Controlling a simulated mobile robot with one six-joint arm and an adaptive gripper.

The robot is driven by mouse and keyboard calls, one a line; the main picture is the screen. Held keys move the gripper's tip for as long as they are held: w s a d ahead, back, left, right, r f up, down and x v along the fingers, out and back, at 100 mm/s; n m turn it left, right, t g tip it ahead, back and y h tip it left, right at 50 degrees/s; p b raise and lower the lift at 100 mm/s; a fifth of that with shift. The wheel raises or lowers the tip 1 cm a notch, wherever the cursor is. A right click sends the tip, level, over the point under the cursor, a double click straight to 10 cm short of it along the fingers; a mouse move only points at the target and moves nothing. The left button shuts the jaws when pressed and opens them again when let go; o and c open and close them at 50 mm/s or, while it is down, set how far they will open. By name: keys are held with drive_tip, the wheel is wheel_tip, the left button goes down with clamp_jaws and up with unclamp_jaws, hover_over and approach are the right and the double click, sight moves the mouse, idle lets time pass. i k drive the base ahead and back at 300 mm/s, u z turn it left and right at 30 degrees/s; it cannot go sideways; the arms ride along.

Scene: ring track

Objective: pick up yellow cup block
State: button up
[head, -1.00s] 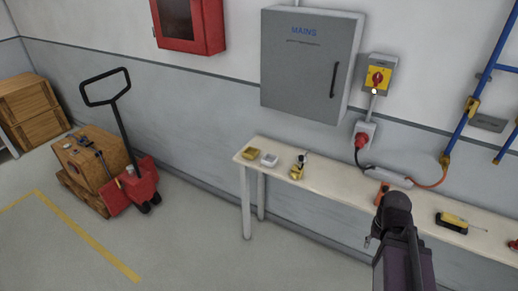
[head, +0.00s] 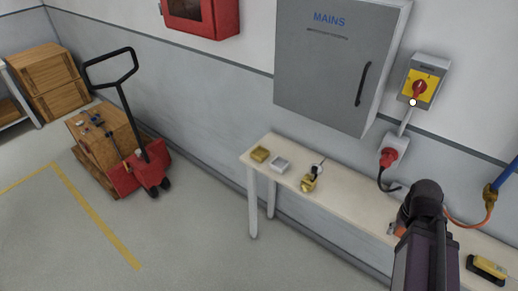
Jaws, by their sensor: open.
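A small yellow block (head: 260,154), which looks like the yellow cup block, sits at the left end of the narrow bench (head: 340,196). It is too small for me to make out a recess in its top. My arm (head: 430,235) reaches up in the lower right, in front of the bench. Only a small grey part of my gripper (head: 391,228) shows beside it; the rest is hidden behind the arm. It is open and well to the right of the yellow block, apart from it.
A white block (head: 279,164) and a yellow and black item (head: 310,180) stand right of the yellow block. A yellow tool (head: 487,269) lies far right. A grey MAINS cabinet (head: 340,65) hangs above the bench. A red pallet truck (head: 140,172) stands left; floor between is clear.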

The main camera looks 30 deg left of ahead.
sight(260, 154)
drive_tip(key=u, duration=0.4)
drive_tip(key=i, duration=0.85)
drive_tip(key=u, duration=0.5)
